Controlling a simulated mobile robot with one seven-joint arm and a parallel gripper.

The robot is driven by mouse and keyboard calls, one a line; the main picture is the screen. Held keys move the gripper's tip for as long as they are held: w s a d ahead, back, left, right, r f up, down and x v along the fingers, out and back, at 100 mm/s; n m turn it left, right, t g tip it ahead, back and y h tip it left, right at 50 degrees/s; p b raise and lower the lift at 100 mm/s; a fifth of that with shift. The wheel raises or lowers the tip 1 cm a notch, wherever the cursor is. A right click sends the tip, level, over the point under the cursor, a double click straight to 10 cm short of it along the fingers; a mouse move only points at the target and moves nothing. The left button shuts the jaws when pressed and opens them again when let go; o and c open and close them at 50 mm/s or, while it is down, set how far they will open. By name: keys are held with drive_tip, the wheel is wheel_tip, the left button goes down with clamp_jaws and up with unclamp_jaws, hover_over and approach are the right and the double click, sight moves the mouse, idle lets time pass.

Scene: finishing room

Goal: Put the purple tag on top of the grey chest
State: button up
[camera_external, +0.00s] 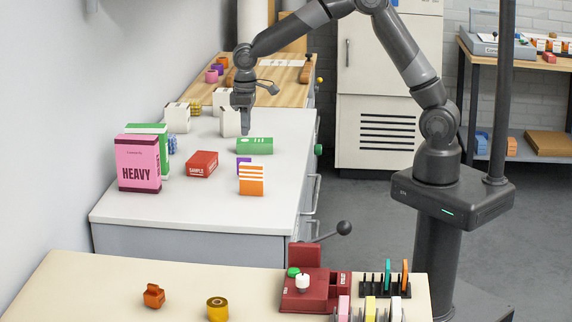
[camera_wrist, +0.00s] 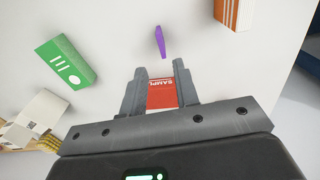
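The purple tag (camera_wrist: 160,42) shows in the wrist view as a thin purple shape on the white surface, just beyond my fingertips. In the external view a small purple piece (camera_external: 243,161) shows, partly hidden behind an orange-and-white striped box (camera_external: 251,180). My gripper (camera_external: 246,133) is over the white worktop, near the green box (camera_external: 255,146). In the wrist view my gripper (camera_wrist: 161,70) has its fingers apart, and a red sample box (camera_wrist: 162,94) shows through the gap, seemingly below. A grey-sided drawer unit (camera_external: 200,243) carries the white top; I cannot tell whether it is the grey chest.
A pink HEAVY box (camera_external: 139,166), a red sample box (camera_external: 201,164) and white cartons (camera_external: 177,117) stand on the worktop. The front of the worktop is clear. A cream table (camera_external: 110,285) in the foreground holds a dark red press (camera_external: 316,290) with a lever.

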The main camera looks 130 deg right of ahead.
drive_tip(key=s+a+r+n+t+h, duration=0.1)
drive_tip(key=a+r, duration=0.3)
drive_tip(key=a, duration=0.3)
drive_tip(key=a+r+n, duration=0.2)
drive_tip(key=a+r, duration=0.3)
drive_tip(key=a, duration=0.3)
drive_tip(key=s+a+r+n+t+h, duration=0.1)
drive_tip(key=a+r, duration=0.3)
drive_tip(key=a, duration=0.3)
drive_tip(key=s+a+r+n+t+y, duration=0.1)
drive_tip(key=s+a+n, duration=0.4)
drive_tip(key=s+a, duration=1.1)
drive_tip(key=a+t+y, duration=0.1)
drive_tip(key=t, duration=0.1)
drive_tip(key=shift+a+r+t, duration=0.3)
drive_tip(key=shift+a+r, duration=0.1)
